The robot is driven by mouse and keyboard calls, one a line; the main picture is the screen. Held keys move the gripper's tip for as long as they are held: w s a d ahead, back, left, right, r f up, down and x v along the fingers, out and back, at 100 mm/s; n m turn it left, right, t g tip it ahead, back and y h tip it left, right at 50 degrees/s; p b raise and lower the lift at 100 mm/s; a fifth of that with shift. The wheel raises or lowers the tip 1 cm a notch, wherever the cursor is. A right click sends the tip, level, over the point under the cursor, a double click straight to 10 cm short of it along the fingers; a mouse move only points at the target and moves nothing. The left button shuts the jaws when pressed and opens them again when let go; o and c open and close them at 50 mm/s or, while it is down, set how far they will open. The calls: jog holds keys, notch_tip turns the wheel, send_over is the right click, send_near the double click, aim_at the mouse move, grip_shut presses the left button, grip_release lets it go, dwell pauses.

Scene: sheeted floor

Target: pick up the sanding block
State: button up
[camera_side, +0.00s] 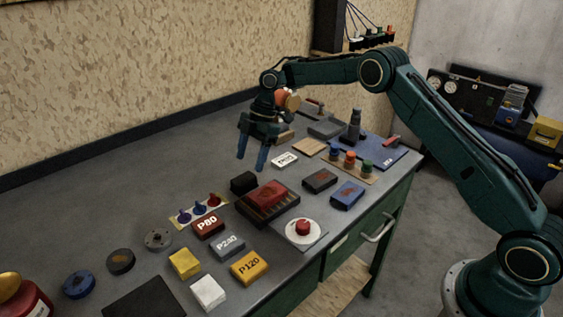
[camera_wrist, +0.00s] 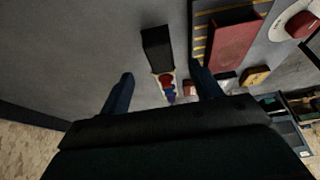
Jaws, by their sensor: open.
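My gripper (camera_side: 252,163) is open and empty, pointing down above the bench, with its two blue fingers apart. A red block (camera_side: 268,195) rests in a dark slotted tray (camera_side: 283,211), right of the black block. Blocks marked P80 (camera_side: 208,226), P240 (camera_side: 228,246) and P120 (camera_side: 249,267) lie nearer the camera. I cannot tell which of these is the sanding block.
A white disc with a red knob (camera_side: 303,228) stands near the front edge. A strip of coloured pegs (camera_side: 199,209) lies left of the tray. A blue block (camera_side: 347,194) and a dark block (camera_side: 319,181) lie to the right. Bare bench extends left of my gripper.

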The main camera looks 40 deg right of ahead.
aim_at(245, 176)
jog(key=shift+a+f, duration=0.1)
jog(key=shift+f, duration=0.15)
jog(key=shift+x, duration=3.05)
jog(key=shift+c, duration=0.2)
jog(key=shift+r, duration=0.1)
jog(key=c, duration=1.1)
